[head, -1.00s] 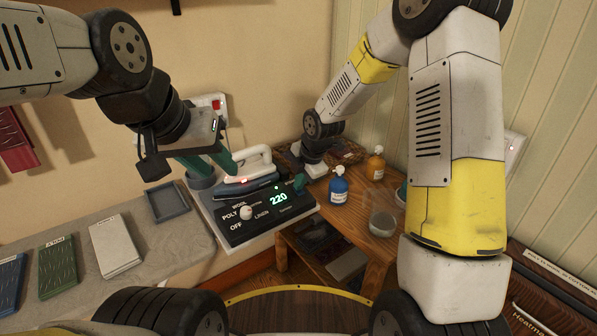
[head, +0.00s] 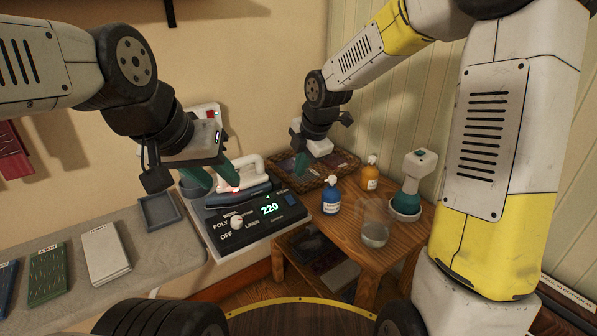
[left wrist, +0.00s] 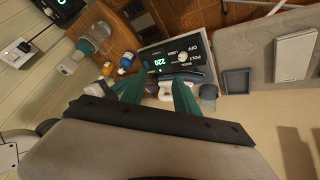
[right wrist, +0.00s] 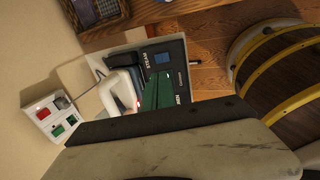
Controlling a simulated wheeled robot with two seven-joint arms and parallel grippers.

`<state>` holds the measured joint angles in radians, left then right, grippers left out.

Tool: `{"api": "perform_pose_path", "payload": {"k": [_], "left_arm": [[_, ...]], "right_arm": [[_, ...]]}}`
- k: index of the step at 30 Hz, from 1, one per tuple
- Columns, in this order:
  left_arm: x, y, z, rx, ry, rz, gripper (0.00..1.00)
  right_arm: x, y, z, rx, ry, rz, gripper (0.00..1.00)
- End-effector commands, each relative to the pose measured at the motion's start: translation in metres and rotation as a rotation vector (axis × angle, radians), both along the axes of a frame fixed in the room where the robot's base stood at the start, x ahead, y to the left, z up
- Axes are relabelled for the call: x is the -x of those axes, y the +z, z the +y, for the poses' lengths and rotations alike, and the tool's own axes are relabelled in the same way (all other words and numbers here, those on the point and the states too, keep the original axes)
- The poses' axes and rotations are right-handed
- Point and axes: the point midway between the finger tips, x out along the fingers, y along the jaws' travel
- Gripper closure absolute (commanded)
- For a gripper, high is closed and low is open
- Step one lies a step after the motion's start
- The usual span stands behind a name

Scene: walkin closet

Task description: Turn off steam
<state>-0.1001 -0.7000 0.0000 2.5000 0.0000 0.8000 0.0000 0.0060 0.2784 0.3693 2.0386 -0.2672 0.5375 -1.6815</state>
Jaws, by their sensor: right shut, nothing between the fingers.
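The steam station's black panel (head: 262,218) shows a lit 220, a white dial (head: 237,222) and a blue button (head: 290,199) at its right end. The blue button also shows in the right wrist view (right wrist: 162,57). The iron (head: 246,177), with a white handle, rests behind the panel; a small red light glows near its handle. My right gripper (head: 302,165) is shut and empty, above and behind the panel's right end, apart from the button. My left gripper (head: 208,178) is open at the left end of the iron; contact cannot be told.
A wooden table (head: 358,235) to the right holds a blue bottle (head: 331,199), an orange bottle (head: 370,176), a clear cup (head: 375,234) and a white-and-green device (head: 411,180). A grey tray (head: 158,211) lies left of the station. A wall box (right wrist: 55,117) has red and green switches.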

Motion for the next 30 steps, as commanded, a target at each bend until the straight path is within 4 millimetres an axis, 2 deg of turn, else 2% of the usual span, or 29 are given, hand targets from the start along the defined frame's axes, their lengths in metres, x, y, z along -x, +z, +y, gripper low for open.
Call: {"api": "perform_pose_path", "payload": {"k": [4,14,20,23,26,30], "left_arm": [[0.000,0.000,0.000,0.000,0.000,0.000,0.64],[0.000,0.000,0.000,0.000,0.000,0.000,0.64],[-0.008,0.001,-0.001,-0.023,-0.020,0.007,1.00],[-0.023,0.001,-0.004,-0.069,-0.063,0.018,1.00],[-0.047,0.000,-0.011,-0.134,-0.132,0.034,1.00],[-0.087,-0.007,-0.027,-0.225,-0.258,0.057,1.00]], "right_arm": [[0.004,0.013,-0.003,0.000,0.000,-0.001,1.00],[0.005,0.016,-0.004,0.000,0.000,0.000,1.00],[0.010,0.023,-0.010,-0.010,-0.062,0.002,1.00],[0.022,0.038,-0.024,-0.034,-0.191,0.009,1.00],[0.042,0.057,-0.045,-0.082,-0.392,0.021,1.00],[0.078,0.083,-0.074,-0.188,-0.719,0.043,1.00]]}}
